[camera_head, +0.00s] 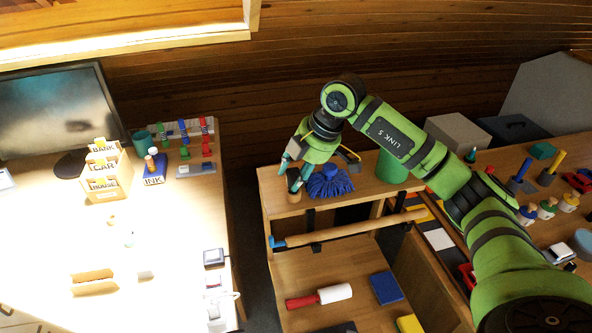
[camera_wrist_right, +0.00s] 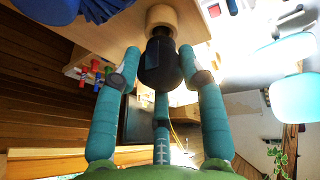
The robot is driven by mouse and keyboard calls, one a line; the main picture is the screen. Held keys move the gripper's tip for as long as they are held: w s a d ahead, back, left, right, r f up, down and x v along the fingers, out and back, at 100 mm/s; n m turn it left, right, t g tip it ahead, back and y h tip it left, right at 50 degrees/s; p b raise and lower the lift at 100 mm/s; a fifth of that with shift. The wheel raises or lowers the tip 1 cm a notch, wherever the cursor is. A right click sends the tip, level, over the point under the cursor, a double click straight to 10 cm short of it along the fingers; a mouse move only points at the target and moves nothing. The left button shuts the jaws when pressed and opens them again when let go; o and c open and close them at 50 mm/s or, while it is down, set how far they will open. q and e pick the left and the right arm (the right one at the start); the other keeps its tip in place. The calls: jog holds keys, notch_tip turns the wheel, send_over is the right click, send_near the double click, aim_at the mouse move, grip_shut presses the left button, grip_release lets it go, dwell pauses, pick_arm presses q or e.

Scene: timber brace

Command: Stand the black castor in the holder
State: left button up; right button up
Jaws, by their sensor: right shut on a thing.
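The black castor (camera_wrist_right: 160,65) is between the teal fingers of my right gripper (camera_wrist_right: 161,72) in the right wrist view. The gripper is shut on it. The castor's far end meets a round, light wooden holder (camera_wrist_right: 176,17). Whether it is inside the holder's opening or only against it, I cannot tell. In the head view my right gripper (camera_head: 289,168) points down over the left end of the wooden shelf, just above the small holder (camera_head: 294,196). The castor is mostly hidden by the fingers there. My left gripper is not in view.
A blue shaggy brush head (camera_head: 329,183) lies close right of the holder on the shelf (camera_head: 275,208). A green cylinder (camera_head: 391,168) stands farther right. A wooden pole (camera_head: 345,229) hangs along the shelf's front. A gap separates the shelf from the left desk (camera_head: 200,220).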

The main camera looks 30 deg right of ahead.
dwell(0.7)
jog(key=shift+f, duration=0.4)
jog(key=o, duration=1.3)
jog(key=v, duration=1.2)
jog(key=shift+a, duration=0.15)
